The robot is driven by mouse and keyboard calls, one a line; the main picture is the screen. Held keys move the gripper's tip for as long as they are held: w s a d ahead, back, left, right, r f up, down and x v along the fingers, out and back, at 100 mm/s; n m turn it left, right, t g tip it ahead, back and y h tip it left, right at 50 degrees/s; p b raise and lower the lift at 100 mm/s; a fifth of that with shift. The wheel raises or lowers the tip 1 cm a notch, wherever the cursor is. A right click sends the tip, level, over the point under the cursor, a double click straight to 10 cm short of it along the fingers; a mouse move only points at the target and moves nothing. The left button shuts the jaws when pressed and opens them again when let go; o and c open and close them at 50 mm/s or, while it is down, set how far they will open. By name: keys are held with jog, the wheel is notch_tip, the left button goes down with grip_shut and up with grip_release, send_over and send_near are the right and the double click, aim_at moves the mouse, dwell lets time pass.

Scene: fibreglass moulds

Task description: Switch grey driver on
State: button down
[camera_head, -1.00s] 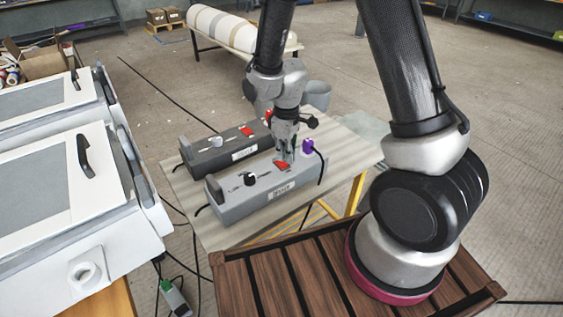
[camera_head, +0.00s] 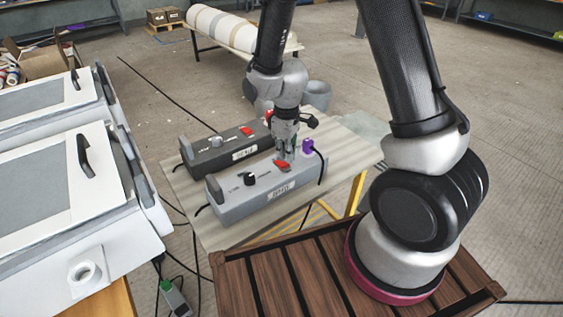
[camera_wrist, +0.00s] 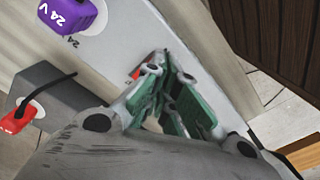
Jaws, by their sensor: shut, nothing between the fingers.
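The near grey driver (camera_head: 240,203) is a long light-grey box on the small table, with a label on its front, a black knob (camera_head: 250,179) and a red switch (camera_head: 282,165) on top. A purple plug marked 24 V (camera_wrist: 68,14) stands at its right end. A darker grey box (camera_head: 215,155) with a similar red switch (camera_head: 247,131) lies behind it. My gripper (camera_head: 286,158) points down, shut and empty, at the near driver's red switch. In the wrist view the fingers (camera_wrist: 165,95) hide most of that switch; I cannot tell whether they touch it.
The table top (camera_head: 345,160) is clear to the right of the boxes. White moulds (camera_head: 60,200) with black handles stand at the left. Cables hang between the moulds and the table. A red plug (camera_wrist: 18,118) is on the darker box.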

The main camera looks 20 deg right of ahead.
aim_at(286, 165)
jog(key=shift+f, duration=1.15)
dwell(0.6)
jog(key=shift+r, duration=3.55)
jog(key=s+d+r+m+t, duration=0.1)
jog(key=s+d+r+m, duration=0.2)
jog(key=s+d+r, duration=0.2)
jog(key=s+d+r+m+t, duration=0.2)
jog(key=s+d+r, duration=0.3)
jog(key=r, duration=0.6)
jog(key=s+d+r+m+t, duration=0.1)
jog(key=s+d+r+m, duration=0.3)
jog(key=s+r, duration=0.4)
jog(key=shift+s+d+r+m, duration=0.2)
jog(key=shift+s+d+m, duration=0.1)
jog(key=shift+s+d, duration=0.2)
